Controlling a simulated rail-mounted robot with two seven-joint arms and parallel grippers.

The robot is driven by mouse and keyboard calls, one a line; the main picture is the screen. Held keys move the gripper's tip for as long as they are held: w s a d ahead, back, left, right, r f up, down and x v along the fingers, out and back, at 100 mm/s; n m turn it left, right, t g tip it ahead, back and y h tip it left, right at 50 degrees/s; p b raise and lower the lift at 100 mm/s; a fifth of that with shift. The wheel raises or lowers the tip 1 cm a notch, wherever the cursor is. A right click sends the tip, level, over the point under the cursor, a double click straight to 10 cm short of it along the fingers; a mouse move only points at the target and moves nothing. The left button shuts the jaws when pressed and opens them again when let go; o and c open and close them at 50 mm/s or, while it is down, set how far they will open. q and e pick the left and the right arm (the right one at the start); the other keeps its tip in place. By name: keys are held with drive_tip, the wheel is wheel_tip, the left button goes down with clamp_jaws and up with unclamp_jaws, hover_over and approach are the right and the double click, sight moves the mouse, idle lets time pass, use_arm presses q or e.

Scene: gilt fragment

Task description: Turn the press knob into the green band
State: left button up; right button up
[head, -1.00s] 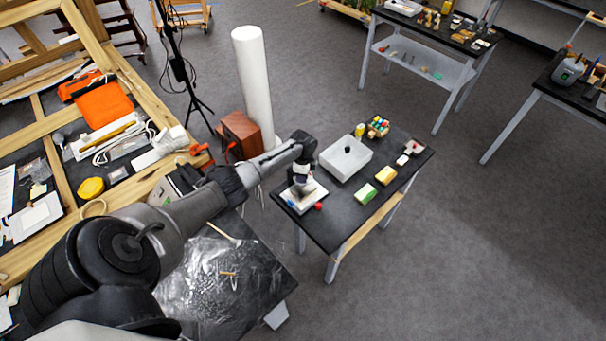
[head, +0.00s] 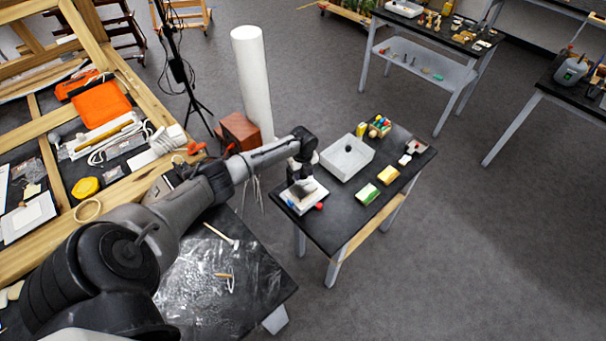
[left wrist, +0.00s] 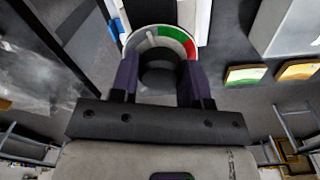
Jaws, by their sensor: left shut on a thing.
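The press (head: 311,197) is a small white unit at the near left corner of the black side table. My left gripper (head: 301,186) reaches down over it and hides most of it in the head view. In the left wrist view, my left gripper (left wrist: 160,80) has its two dark fingers on either side of the dark round press knob (left wrist: 159,72) and is shut on it. Behind the knob is a dial with a pale grey part, a green band (left wrist: 174,34) and a red band (left wrist: 190,48). I cannot tell clearly where the knob's pointer stands. My right gripper is out of view.
A pale open box (head: 347,170) stands beside the press. A white column (head: 252,80) and a reddish-brown box (head: 239,132) stand behind my arm. Grey floor is free on the right.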

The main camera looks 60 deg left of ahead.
use_arm(q)
drive_tip(key=m+b, duration=0.2)
drive_tip(key=m, duration=0.4)
drive_tip(key=shift+b, duration=0.35)
drive_tip(key=shift+r+m, duration=0.1)
drive_tip(key=shift+m, duration=0.4)
drive_tip(key=o, duration=0.9)
drive_tip(key=shift+o, duration=0.2)
drive_tip(key=shift+b, duration=0.3)
wheel_tip(320, 180, up, 14)
drive_tip(key=shift+b, duration=0.4)
